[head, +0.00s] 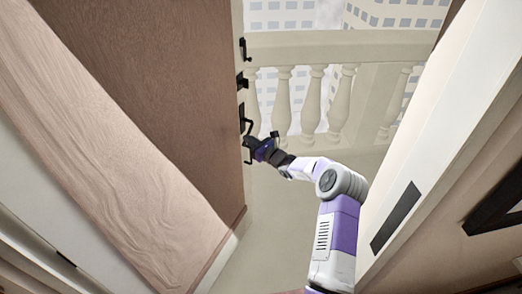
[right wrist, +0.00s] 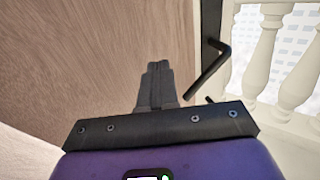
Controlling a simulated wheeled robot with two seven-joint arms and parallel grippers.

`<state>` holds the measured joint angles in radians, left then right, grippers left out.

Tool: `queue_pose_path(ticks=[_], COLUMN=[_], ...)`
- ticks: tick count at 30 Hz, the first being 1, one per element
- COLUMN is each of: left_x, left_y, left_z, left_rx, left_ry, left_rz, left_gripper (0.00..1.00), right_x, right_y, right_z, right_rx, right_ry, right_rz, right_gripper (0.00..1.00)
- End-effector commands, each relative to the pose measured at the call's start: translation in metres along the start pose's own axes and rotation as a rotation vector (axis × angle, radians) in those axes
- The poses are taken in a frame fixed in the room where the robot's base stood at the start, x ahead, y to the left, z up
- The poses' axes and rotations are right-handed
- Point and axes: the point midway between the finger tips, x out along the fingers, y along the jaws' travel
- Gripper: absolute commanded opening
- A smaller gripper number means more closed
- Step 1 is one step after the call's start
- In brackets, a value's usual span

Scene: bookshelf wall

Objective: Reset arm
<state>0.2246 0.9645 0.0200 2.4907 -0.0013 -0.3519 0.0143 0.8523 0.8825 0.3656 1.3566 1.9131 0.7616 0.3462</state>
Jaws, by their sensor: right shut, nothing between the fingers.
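My right arm reaches up from the bottom of the head view. Its gripper (head: 256,146) is beside the free edge of a brown wooden door (head: 150,85), close to a dark door handle (head: 247,128). In the right wrist view the gripper's fingers (right wrist: 157,68) are together and empty, pointing at the door's wooden face (right wrist: 90,50). The bent black handle (right wrist: 210,72) is just right of the fingers, with a visible gap. I cannot tell the exact distance to the door. My left gripper is not in view.
A cream stone balustrade (head: 335,45) stands beyond the doorway, with tall buildings behind it. A white door frame (head: 430,140) is on the right. Pale floor (head: 275,215) lies clear between the door and my arm.

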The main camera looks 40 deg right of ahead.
Motion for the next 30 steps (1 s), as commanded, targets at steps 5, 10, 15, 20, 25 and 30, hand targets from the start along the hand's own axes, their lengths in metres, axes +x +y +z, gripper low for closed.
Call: queue_pose_path(ticks=[5,10,15,20,25,30], left_x=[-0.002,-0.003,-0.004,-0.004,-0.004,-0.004], left_y=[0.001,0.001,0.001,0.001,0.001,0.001], left_z=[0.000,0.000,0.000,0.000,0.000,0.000], left_rx=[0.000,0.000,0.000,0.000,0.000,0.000], left_ry=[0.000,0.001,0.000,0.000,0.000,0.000], left_rz=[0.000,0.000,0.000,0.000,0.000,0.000], left_gripper=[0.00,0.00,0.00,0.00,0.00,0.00], right_x=[-0.044,-0.072,-0.086,-0.089,-0.086,-0.077], right_y=[-0.016,-0.024,-0.028,-0.028,-0.017,0.054], right_z=[0.001,0.000,0.000,0.000,-0.009,-0.061], right_rx=[-0.001,-0.001,-0.002,-0.001,-0.008,-0.076], right_ry=[0.003,0.002,0.001,0.000,0.031,0.198], right_rz=[-0.006,-0.005,-0.003,-0.002,0.026,0.199], right_gripper=[0.00,0.00,0.00,0.00,0.00,0.00])
